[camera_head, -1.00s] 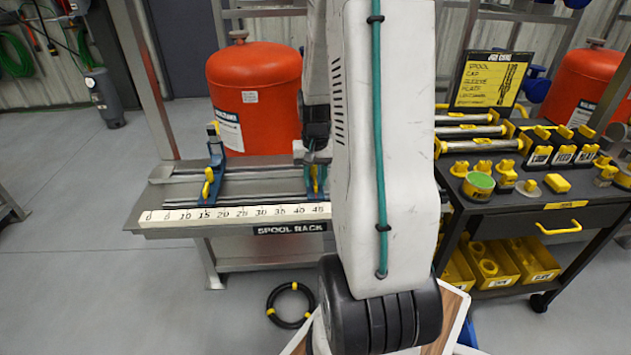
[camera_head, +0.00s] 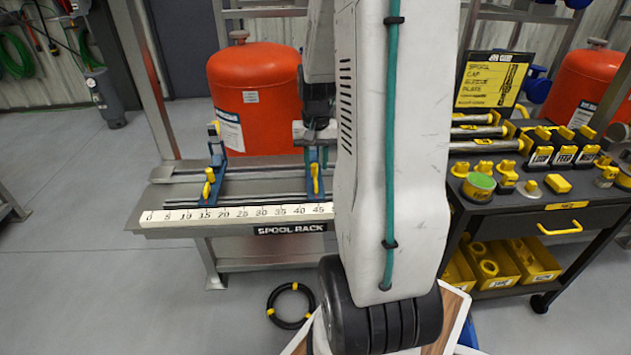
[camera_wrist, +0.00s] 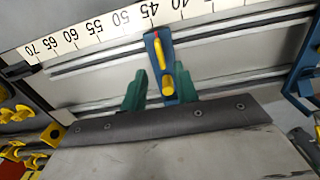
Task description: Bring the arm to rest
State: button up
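My gripper (camera_head: 319,147) is over the right part of the spool rack (camera_head: 165,231), partly hidden behind my pale arm link in the head view. In the wrist view its two teal fingers (camera_wrist: 160,93) stand apart with nothing held between them. Beyond them is a blue rack support with a yellow handle (camera_wrist: 162,62), which also shows below my gripper in the head view (camera_head: 314,180). A second blue support (camera_head: 212,178) stands further left on the rack. My arm is bent, with its large link standing in front of the rack's right end.
A numbered scale (camera_head: 235,212) runs along the rack's front edge. A red tank (camera_head: 254,90) stands behind it. At right is a dark cart (camera_head: 520,213) with yellow-capped parts and yellow bins (camera_head: 530,262) below. A black ring (camera_head: 290,305) lies on the floor; the left floor is open.

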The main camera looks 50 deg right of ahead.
dwell(0.3)
jog(key=s+a+r+n, duration=0.3)
jog(key=s+a+r, duration=0.1)
jog(key=a, duration=0.6)
jog(key=s+a+r+n+t, duration=0.1)
jog(key=s+a+r+n, duration=0.2)
jog(key=a+r, duration=0.3)
jog(key=s+a+r+n, duration=0.3)
jog(key=s+a+r, duration=0.2)
jog(key=a, duration=0.8)
jog(key=shift+s+a+r+n, duration=0.35)
jog(key=shift+s+a+n, duration=0.05)
jog(key=shift+s, duration=0.15)
jog(key=shift+d, duration=0.1)
